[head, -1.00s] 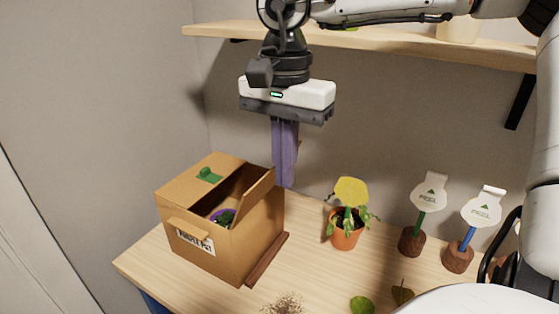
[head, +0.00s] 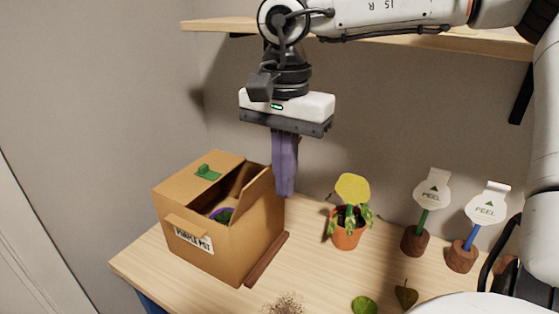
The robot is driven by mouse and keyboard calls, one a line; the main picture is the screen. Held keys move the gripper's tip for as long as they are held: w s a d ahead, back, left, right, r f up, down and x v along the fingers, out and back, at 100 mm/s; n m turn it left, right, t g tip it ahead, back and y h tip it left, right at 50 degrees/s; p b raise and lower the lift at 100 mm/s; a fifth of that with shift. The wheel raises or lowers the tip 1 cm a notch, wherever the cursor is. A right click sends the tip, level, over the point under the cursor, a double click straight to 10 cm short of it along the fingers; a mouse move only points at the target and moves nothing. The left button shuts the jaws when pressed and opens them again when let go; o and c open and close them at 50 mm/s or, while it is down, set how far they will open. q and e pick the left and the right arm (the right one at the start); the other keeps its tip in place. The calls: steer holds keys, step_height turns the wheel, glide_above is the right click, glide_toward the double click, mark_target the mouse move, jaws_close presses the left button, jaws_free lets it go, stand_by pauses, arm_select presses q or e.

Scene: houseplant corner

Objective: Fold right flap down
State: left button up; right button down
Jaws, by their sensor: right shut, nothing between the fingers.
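A cardboard box (head: 252,246) with a "PURPLE POT" label (head: 193,241) stands at the left of the table. Its right flap (head: 254,193) is raised and tilts up along the right side of the opening. The far left flap (head: 200,178), with a green tab (head: 208,172), lies over part of the top. Through the gap I see a purple rim and green leaves (head: 224,215). My right gripper (head: 285,194) points down with its purple fingers together and empty, just right of and behind the raised flap. I cannot tell whether it touches. My left gripper is out of view.
A potted plant (head: 347,238) with a yellow card stands right of the box. Two "PEEL" tags on stakes (head: 415,240) (head: 461,256) stand further right. A brown strip (head: 267,260) lies along the box. Soil and loose leaves (head: 364,305) lie in front. A shelf (head: 420,42) is above.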

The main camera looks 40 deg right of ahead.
mark_target(266, 170)
steer(key=shift+w+a+f+p, duration=0.1)
steer(key=shift+w+a+p, duration=0.2)
steer(key=shift+w, duration=0.55)
steer(key=shift+w+a+p, duration=0.2)
steer(key=shift+w+p, duration=0.1)
steer(key=shift+w, duration=0.55)
steer(key=shift+w+a+f+p, duration=0.1)
steer(key=shift+w+a+p, duration=0.2)
steer(key=shift+w, duration=0.55)
steer(key=shift+w+a+p, duration=0.3)
steer(key=shift+w, duration=0.5)
steer(key=shift+w+a+p, duration=0.2)
steer(key=shift+w+p, duration=0.1)
steer(key=shift+w, duration=0.6)
steer(key=shift+w+a+p, duration=0.25)
steer(key=shift+w+p, duration=0.1)
steer(key=shift+w, duration=0.5)
steer(key=shift+w+a+p, duration=0.2)
steer(key=shift+w+p, duration=0.1)
steer(key=shift+w, duration=0.6)
step_height(266, 170, up, 9)
steer(key=p, duration=0.4)
steer(key=shift+p, duration=0.3)
